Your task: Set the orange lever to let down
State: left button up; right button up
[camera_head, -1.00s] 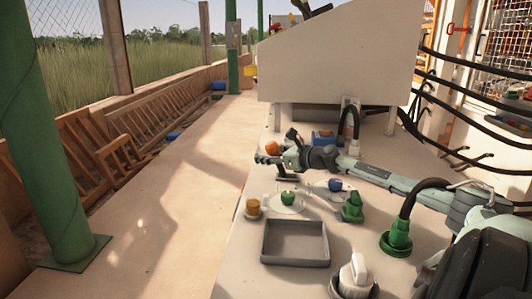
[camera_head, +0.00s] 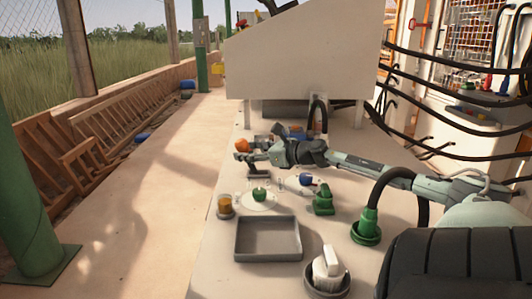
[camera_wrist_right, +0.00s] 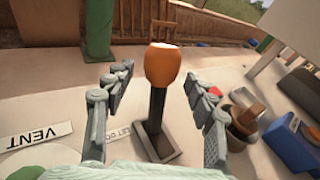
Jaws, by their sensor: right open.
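The orange lever knob (camera_head: 241,145) stands at the far left part of the bench in the head view. In the right wrist view the orange knob (camera_wrist_right: 163,65) tops a black shaft on a dark rectangular base (camera_wrist_right: 158,144). My right gripper (camera_wrist_right: 158,78) is open, with one finger on each side of the lever and gaps to both. It also shows at the knob in the head view (camera_head: 243,155). A "VENT" label (camera_wrist_right: 38,135) lies left of the lever. A second label beside the base (camera_wrist_right: 118,132) is partly hidden. My left gripper is out of view.
A blue block (camera_wrist_right: 291,147) is right of the lever. A big beige cabinet (camera_head: 300,58) stands behind.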

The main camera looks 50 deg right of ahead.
jog(key=v, duration=0.6)
jog(key=shift+s, duration=0.2)
dwell(0.4)
